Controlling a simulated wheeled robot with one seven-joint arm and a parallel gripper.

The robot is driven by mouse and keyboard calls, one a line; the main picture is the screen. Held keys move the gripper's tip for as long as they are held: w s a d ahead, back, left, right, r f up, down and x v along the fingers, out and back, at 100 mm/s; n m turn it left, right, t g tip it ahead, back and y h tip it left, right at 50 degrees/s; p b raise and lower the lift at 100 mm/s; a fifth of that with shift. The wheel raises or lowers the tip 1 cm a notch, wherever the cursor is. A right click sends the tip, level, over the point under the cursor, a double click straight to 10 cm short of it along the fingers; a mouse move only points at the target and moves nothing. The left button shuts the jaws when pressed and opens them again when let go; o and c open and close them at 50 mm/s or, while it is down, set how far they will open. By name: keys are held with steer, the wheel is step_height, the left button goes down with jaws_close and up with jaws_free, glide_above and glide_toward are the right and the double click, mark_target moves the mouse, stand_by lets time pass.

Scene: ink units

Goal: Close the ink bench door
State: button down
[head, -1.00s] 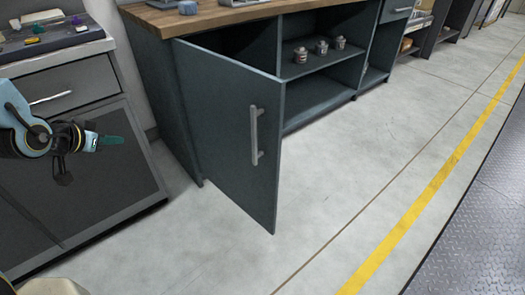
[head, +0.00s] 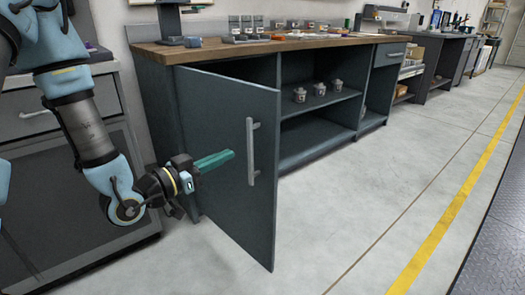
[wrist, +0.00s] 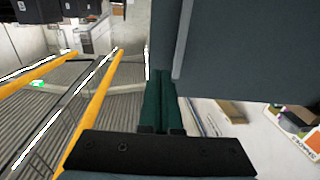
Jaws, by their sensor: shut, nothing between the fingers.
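The ink bench door (head: 222,125) is a dark grey-green panel standing open, swung out from the left side of the bench (head: 300,43). Its pale vertical handle (head: 252,150) is near the free edge. My gripper (head: 233,154) has green fingers, shut and empty, pointing right across the door's outer face, short of the handle in the head view. Whether it touches the door cannot be told. In the wrist view the fingers (wrist: 161,105) reach up to a dark panel (wrist: 250,45) with a grey bar, seemingly the door; their tips are partly hidden.
Several small pots (head: 319,88) stand on the bench's open middle shelf. A grey cabinet (head: 60,200) is at the left, behind my arm. The floor (head: 370,200) in front of the bench and right of the door is clear, out to a yellow line (head: 455,203).

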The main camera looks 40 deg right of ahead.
mark_target(270, 136)
steer(key=b, duration=0.3)
steer(key=shift+d+f, duration=0.3)
steer(key=shift+d, duration=0.1)
steer(key=shift+s+d+b, duration=0.1)
steer(key=shift+d+b, duration=0.1)
steer(key=shift+b, duration=1.05)
steer(key=d, duration=1.1)
steer(key=shift+w+d+r, duration=0.25)
steer(key=shift+w+r, duration=0.05)
steer(key=shift+w, duration=0.05)
